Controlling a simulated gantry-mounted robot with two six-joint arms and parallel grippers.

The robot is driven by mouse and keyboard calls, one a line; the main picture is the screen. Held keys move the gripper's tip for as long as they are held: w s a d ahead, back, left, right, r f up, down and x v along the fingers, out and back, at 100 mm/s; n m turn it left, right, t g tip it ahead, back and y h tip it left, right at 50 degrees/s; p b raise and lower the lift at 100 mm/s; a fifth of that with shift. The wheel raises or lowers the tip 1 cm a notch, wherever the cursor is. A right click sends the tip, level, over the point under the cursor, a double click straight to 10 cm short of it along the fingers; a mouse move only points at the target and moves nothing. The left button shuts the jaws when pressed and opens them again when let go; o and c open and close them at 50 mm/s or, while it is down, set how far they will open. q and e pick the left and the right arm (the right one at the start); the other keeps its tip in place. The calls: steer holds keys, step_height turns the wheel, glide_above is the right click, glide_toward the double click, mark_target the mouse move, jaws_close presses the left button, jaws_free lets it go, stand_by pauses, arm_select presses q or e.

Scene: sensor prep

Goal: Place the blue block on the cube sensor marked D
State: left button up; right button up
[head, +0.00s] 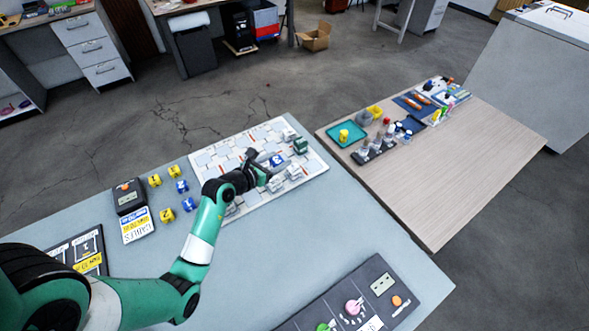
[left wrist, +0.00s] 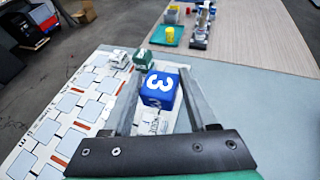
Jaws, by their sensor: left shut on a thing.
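A blue block with a white 3 (left wrist: 160,89) sits between the fingers of my left gripper (left wrist: 164,84) in the left wrist view. The block also shows in the head view (head: 277,160), at the end of my left gripper (head: 268,164), over the white board. My left gripper is shut on it. Several small cube sensors stand on the board's right part: a green-topped one (head: 300,146), a white one (head: 291,134) behind it and another white one (head: 294,172) nearer. I cannot read which is marked D. A white item (left wrist: 152,122) shows below the block. My right gripper is not in view.
The white board (head: 228,152) has pale tiles and orange marks. Loose blue (head: 181,186) and yellow (head: 154,180) blocks lie left of it, near a dark device (head: 129,197). A wooden table (head: 450,180) with trays adjoins on the right.

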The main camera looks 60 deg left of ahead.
arm_select(q)
steer(key=b, duration=0.5)
glide_above(294, 169)
steer(key=s, duration=0.1)
steer(key=f, duration=0.6)
steer(key=shift+d+f, duration=0.25)
steer(key=shift+f, duration=0.15)
steer(key=shift+w+a+f, duration=0.15)
steer(key=shift+w+f, duration=0.1)
steer(key=shift+w+a, duration=0.1)
steer(key=shift+w, duration=0.05)
steer(key=f+b, duration=0.1)
steer(key=f, duration=0.1)
steer(key=f+b, duration=0.2)
steer(key=shift+w+a, duration=0.1)
steer(key=shift+w, duration=0.1)
steer(key=shift+r, duration=0.2)
steer(key=shift+f, duration=0.1)
steer(key=o, duration=1.3)
steer(key=shift+o, duration=0.2)
